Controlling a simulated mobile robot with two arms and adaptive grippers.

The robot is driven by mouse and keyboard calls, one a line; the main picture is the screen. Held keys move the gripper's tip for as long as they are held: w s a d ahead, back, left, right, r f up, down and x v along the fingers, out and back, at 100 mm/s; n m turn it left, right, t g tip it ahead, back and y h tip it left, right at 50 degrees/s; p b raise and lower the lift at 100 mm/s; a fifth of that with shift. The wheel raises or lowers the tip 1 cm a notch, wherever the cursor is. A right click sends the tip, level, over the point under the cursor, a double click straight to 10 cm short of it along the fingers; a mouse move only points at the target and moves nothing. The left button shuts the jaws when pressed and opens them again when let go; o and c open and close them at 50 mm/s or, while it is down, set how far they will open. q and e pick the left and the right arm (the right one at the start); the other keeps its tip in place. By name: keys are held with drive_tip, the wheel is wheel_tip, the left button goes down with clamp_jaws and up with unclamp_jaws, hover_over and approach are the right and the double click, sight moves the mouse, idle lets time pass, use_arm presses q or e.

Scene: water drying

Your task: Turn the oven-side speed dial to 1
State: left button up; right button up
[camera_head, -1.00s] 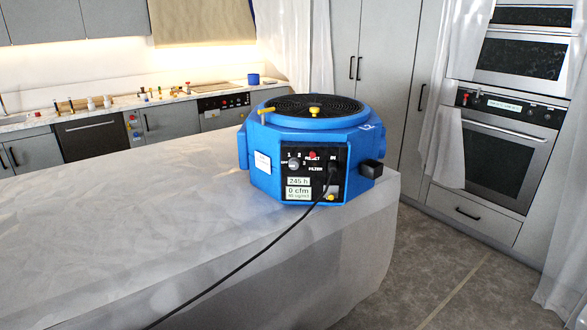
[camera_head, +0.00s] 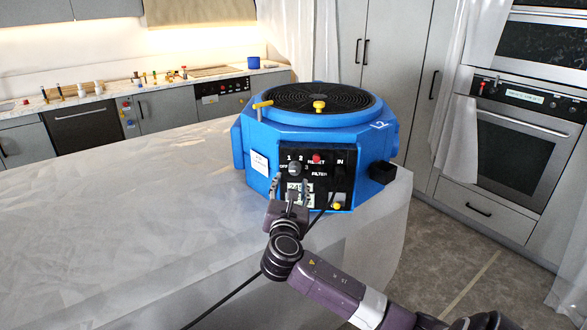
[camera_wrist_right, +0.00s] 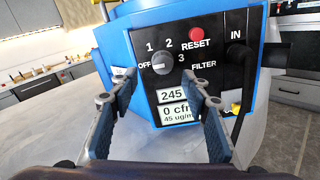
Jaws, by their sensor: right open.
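A blue octagonal air machine (camera_head: 318,130) with a black round grille on top stands on the counter. Its black front panel holds a grey speed dial (camera_wrist_right: 161,66), marked OFF, 1, 2 and 3. The dial's pointer seems turned towards OFF, and the display (camera_wrist_right: 174,112) reads 0 cfm. The dial (camera_head: 294,168) also shows in the head view, just above my fingers. My right gripper (camera_head: 291,189) is open and empty in front of the panel. In the right wrist view its fingers (camera_wrist_right: 162,96) spread either side below the dial, not closed on it. My left gripper is out of view.
A red RESET button (camera_wrist_right: 197,34) and a plugged black cord (camera_wrist_right: 240,90) are right of the dial. The pale covered counter (camera_head: 130,220) is clear to the left. A wall oven (camera_head: 520,150) stands at the right.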

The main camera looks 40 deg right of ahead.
sight(294, 172)
drive_tip(key=shift+w+d+r+p, duration=0.35)
drive_tip(key=shift+w+d, duration=0.25)
drive_tip(key=shift+d, duration=0.2)
drive_tip(key=shift+x, duration=0.9)
drive_tip(key=shift+w+d+f, duration=0.25)
drive_tip(key=shift+w+d, duration=0.05)
drive_tip(key=shift+d, duration=0.15)
drive_tip(key=shift+w+d+f, duration=0.2)
drive_tip(key=shift+w+d, duration=0.1)
drive_tip(key=shift+d, duration=0.15)
drive_tip(key=shift+w+r, duration=0.1)
drive_tip(key=shift+c, duration=1.9)
drive_tip(key=c, duration=0.5)
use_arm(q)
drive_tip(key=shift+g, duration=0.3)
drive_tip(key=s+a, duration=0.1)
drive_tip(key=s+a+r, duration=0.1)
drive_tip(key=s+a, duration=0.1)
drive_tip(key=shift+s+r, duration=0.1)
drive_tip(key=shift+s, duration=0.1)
use_arm(e)
drive_tip(key=shift+c, duration=1.4)
